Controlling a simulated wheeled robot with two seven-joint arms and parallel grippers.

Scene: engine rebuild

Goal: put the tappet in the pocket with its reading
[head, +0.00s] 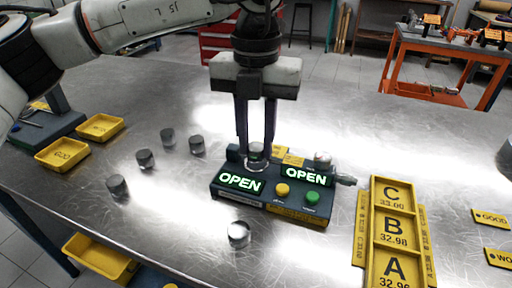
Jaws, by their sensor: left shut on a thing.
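My left gripper (256,150) points straight down over the gauge block and is shut on a small metal tappet (256,163) at the block's back edge. The fingers hide part of the tappet, and I cannot tell whether it rests in a seat. The dark gauge block (228,194) has two lit displays, both reading OPEN, with a yellow and a green button. The yellow pocket tray (374,215) to the right has pockets marked C 33.00, B 32.98 and A, whose number looks like 32.96. My right gripper is out of view.
Several loose metal cylinders (145,159) stand left of the gauge, and one (239,233) is in front of it. Two yellow bins (100,127) sit at the left. Yellow labels (490,218) lie at the right edge. The table behind the gauge is clear.

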